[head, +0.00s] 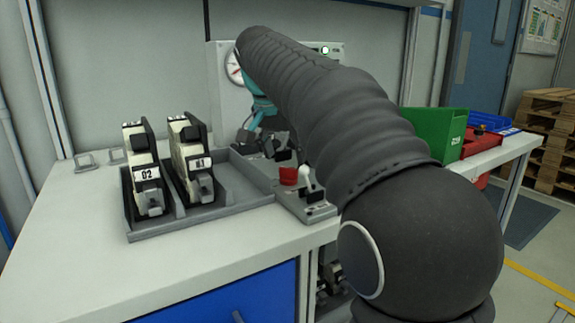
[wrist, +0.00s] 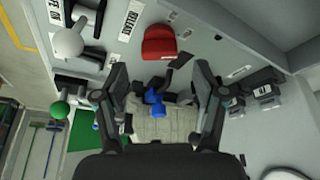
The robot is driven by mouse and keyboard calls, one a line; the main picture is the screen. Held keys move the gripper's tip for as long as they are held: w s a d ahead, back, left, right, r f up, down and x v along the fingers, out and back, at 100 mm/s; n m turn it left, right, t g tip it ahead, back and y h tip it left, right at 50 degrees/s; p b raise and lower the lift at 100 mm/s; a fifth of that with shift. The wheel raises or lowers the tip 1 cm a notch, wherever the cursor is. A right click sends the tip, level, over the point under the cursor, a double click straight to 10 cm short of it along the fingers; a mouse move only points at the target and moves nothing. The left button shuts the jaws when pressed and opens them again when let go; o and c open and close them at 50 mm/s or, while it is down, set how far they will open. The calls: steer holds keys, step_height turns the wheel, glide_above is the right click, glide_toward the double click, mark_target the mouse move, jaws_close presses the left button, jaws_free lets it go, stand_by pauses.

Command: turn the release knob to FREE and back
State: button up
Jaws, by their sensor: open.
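The release knob, a red knob (wrist: 158,42), shows at the top of the wrist view beside a label reading RELEASE (wrist: 130,20). In the head view the red knob (head: 288,176) stands on a grey plate on the bench, beside a white-topped lever. My gripper (wrist: 159,76) is open. Its two fingers stand apart below the red knob in the wrist view, and neither is seen touching it. In the head view my gripper (head: 258,138) is behind the knob, partly hidden by my arm. A pale body with a blue part (wrist: 156,98) shows between the fingers.
The white lever (wrist: 68,42) and a green ball (wrist: 60,108) are left of the fingers in the wrist view. A grey tray (head: 235,195) holds modules 02 (head: 148,175) and 01 (head: 193,162). A green bin (head: 432,132) stands right. The bench front is clear.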

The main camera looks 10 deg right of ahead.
mark_target(288, 168)
steer(key=shift+x, duration=1.9)
steer(key=shift+c, duration=0.3)
steer(key=c, duration=1.1)
